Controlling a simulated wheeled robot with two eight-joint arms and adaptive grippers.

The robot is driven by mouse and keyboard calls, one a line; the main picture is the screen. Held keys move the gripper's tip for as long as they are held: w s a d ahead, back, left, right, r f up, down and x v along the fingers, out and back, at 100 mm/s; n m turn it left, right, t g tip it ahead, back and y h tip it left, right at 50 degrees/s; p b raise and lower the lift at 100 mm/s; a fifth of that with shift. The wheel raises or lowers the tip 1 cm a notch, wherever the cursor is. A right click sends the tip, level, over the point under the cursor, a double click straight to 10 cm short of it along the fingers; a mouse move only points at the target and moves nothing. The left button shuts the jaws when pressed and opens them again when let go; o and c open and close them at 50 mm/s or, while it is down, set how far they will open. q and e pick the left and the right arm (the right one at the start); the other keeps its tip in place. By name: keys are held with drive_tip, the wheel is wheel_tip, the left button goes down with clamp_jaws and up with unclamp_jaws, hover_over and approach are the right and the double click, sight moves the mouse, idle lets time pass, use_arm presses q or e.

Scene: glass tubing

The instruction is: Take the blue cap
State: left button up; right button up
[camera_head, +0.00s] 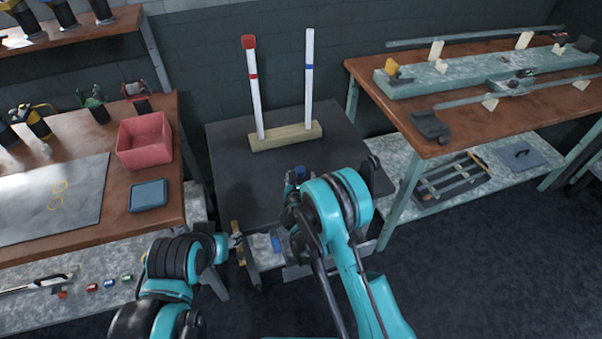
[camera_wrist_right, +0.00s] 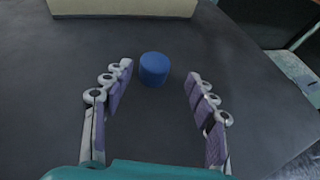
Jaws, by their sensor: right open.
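The blue cap (camera_wrist_right: 154,69) stands on the dark table top (camera_wrist_right: 60,60). In the right wrist view it lies between the tips of my open right gripper (camera_wrist_right: 160,74), with gaps on both sides. In the head view a small dark blue shape (camera_head: 300,172) shows at the far side of my right wrist, probably the cap; the right fingers are mostly hidden by the arm. My left gripper (camera_head: 238,241) is low at the table's front left, and its fingers are unclear.
A wooden block (camera_head: 286,136) at the back holds two upright white tubes, one with a red cap (camera_head: 249,42) and red band, one with a blue band (camera_head: 309,67). Workbenches flank the table. A red bin (camera_head: 145,140) stands on the left bench (camera_head: 110,205).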

sight(300, 172)
drive_tip(key=x, duration=0.1)
drive_tip(key=b+x, duration=0.1)
drive_tip(key=x, duration=0.1)
drive_tip(key=b+x, duration=0.1)
drive_tip(key=x, duration=0.1)
drive_tip(key=shift+a+f, duration=0.1)
drive_tip(key=shift+a, duration=0.25)
drive_tip(key=c, duration=1)
drive_tip(key=shift+r, duration=0.2)
